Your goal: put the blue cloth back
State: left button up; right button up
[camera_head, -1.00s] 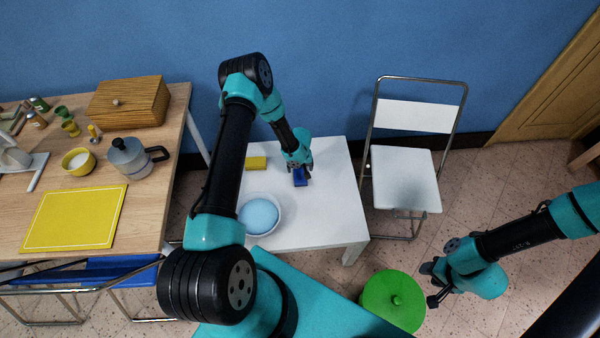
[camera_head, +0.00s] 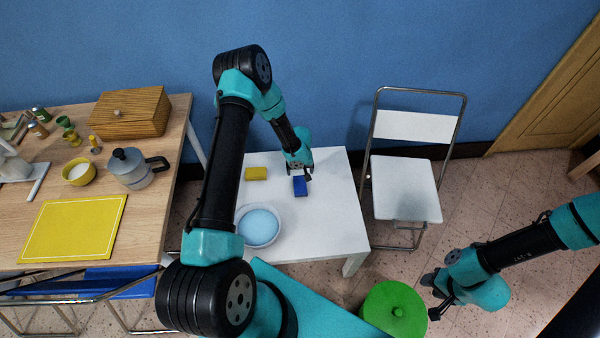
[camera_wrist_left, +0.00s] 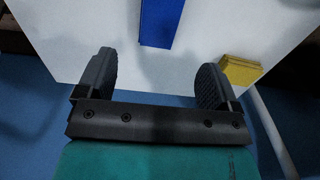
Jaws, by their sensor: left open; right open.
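The blue cloth (camera_head: 300,186) lies as a small folded block on the white low table (camera_head: 330,215). In the left wrist view the blue cloth (camera_wrist_left: 161,22) shows at the top, beyond the fingertips. My left gripper (camera_head: 300,172) is open, right behind the cloth at its far end. In the left wrist view its two fingers (camera_wrist_left: 155,78) are wide apart with nothing between them, and the cloth is clear of them. My right gripper (camera_head: 433,298) is open and empty at the lower right, next to the green round lid or stool (camera_head: 393,308).
A yellow block (camera_head: 256,173) and a bowl of light blue liquid (camera_head: 258,226) share the white table. A white folding chair (camera_head: 404,190) stands to its right. The wooden table (camera_head: 50,185) at left holds a wooden box (camera_head: 126,112), moka pot (camera_head: 137,168) and yellow mat (camera_head: 72,228).

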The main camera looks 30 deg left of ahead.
pick_arm(q)
jog(key=s+d+r+m+h, duration=0.1)
jog(key=s+d+r, duration=0.2)
jog(key=s, duration=0.4)
jog(key=s+d+r+m+h, duration=0.1)
jog(key=s+d+r+m, duration=0.1)
jog(key=s+d, duration=0.3)
jog(key=s+d+r+m+h, duration=0.1)
jog(key=s+d+r, duration=0.3)
jog(key=s, duration=0.6)
jog(key=shift+d+r+m+t+h, duration=0.4)
jog(key=shift+m, duration=0.3)
